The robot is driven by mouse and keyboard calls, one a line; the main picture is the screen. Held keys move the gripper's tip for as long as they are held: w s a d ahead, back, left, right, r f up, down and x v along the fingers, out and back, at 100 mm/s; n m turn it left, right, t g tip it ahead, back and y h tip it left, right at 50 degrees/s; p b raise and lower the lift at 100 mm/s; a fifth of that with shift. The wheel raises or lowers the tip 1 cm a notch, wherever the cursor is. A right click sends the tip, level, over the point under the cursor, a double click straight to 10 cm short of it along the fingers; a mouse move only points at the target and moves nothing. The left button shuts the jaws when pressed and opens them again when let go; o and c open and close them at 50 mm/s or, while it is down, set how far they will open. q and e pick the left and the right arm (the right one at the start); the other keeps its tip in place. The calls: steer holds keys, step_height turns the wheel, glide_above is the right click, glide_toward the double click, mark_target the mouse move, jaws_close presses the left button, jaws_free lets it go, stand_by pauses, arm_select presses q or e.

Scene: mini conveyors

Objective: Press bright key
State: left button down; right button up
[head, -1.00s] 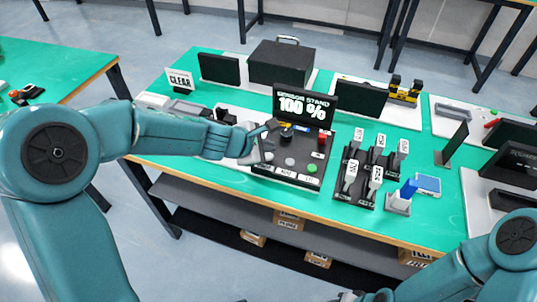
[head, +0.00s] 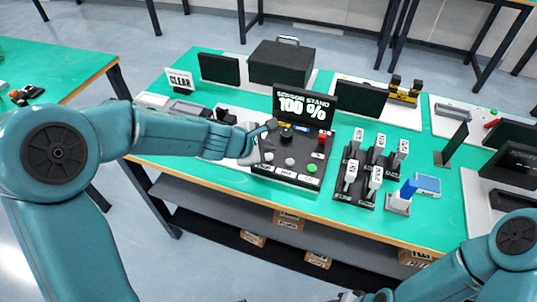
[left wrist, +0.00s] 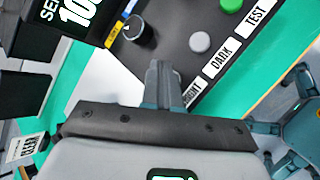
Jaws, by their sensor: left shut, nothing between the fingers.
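A dark sensor-stand panel (head: 283,175) stands on the green table, with its screen (head: 305,106) reading 100 %. In the left wrist view, the labels DARK (left wrist: 220,57) and TEST (left wrist: 257,18) show, with a partly covered label ending in "GHT" (left wrist: 193,94). A grey key (left wrist: 199,42) is above DARK and a green key (left wrist: 231,5) above TEST. My left gripper (left wrist: 163,72) is shut and empty over the panel's left end, hiding the spot above "GHT"; contact cannot be told. It also shows in the head view (head: 270,143). My right gripper is cut off at the bottom edge.
A black knob (head: 287,134) and red button (head: 322,138) sit on the panel behind the keys. Upright labelled tags (head: 375,180) and a blue-topped stand (head: 400,197) are to the right. A CLEAR sign (head: 179,81) stands at the back left.

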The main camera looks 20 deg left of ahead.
stand_by(0.3)
arm_select(q)
steer(key=shift+f+b, duration=0.45)
steer(key=shift+b, duration=0.05)
steer(key=shift+f+b, duration=0.35)
stand_by(0.4)
steer(key=shift+r, duration=0.1)
steer(key=shift+r+p, duration=0.7)
steer(key=shift+p, duration=0.1)
steer(key=shift+r, duration=0.1)
step_height(320, 180, up, 5)
steer(key=p, duration=0.5)
